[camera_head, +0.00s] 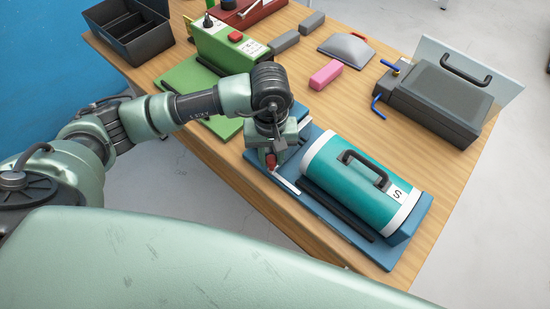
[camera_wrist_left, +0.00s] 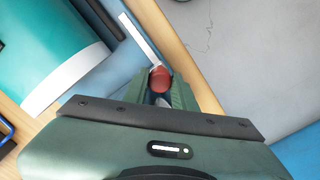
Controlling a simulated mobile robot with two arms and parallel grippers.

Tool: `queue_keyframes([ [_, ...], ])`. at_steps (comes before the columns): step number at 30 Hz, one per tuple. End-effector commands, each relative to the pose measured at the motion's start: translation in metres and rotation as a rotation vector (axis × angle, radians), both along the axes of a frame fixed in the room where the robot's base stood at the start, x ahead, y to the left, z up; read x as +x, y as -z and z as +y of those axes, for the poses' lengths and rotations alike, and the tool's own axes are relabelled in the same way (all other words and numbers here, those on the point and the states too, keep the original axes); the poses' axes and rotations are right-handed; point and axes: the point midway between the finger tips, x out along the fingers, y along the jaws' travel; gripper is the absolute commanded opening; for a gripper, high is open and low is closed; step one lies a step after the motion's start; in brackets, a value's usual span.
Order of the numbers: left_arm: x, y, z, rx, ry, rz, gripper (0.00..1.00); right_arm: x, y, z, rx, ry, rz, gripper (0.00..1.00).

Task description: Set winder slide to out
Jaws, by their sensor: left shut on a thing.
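The winder (camera_head: 345,183) is a teal rounded body with white end bands, a dark handle and a label with "S". It sits on a blue base (camera_head: 408,232) at the table's front edge. A white bar (camera_head: 286,184) with a red knob (camera_head: 270,160) lies at its left end; I take this to be the slide. My left gripper (camera_wrist_left: 160,92) points down there, shut on the red knob, which shows between its fingers in the left wrist view (camera_wrist_left: 160,77). The fingers partly hide the knob's lower part. My right gripper is not in view.
A green machine (camera_head: 220,48) on a green base stands behind my left arm. A dark grey box (camera_head: 437,98) with blue levers is at the back right. A pink block (camera_head: 326,74) and grey blocks lie farther back. Bare wood lies right of the winder.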

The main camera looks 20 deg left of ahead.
Motion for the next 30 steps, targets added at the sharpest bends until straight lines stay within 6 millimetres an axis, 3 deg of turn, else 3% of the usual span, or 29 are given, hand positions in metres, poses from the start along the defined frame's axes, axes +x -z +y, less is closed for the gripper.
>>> queue_keyframes([
  [2, 0.004, -0.002, 0.003, 0.006, -0.008, -0.009, 0.36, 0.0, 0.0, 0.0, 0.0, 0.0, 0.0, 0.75],
  [17, 0.002, -0.002, 0.001, 0.003, -0.004, -0.004, 0.36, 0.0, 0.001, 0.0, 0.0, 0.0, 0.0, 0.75],
  [20, 0.003, -0.01, 0.001, 0.002, -0.005, -0.007, 0.36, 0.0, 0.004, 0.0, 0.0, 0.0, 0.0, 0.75],
  [30, 0.003, -0.065, 0.001, 0.003, -0.006, -0.009, 0.36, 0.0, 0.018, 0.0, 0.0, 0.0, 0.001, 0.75],
])
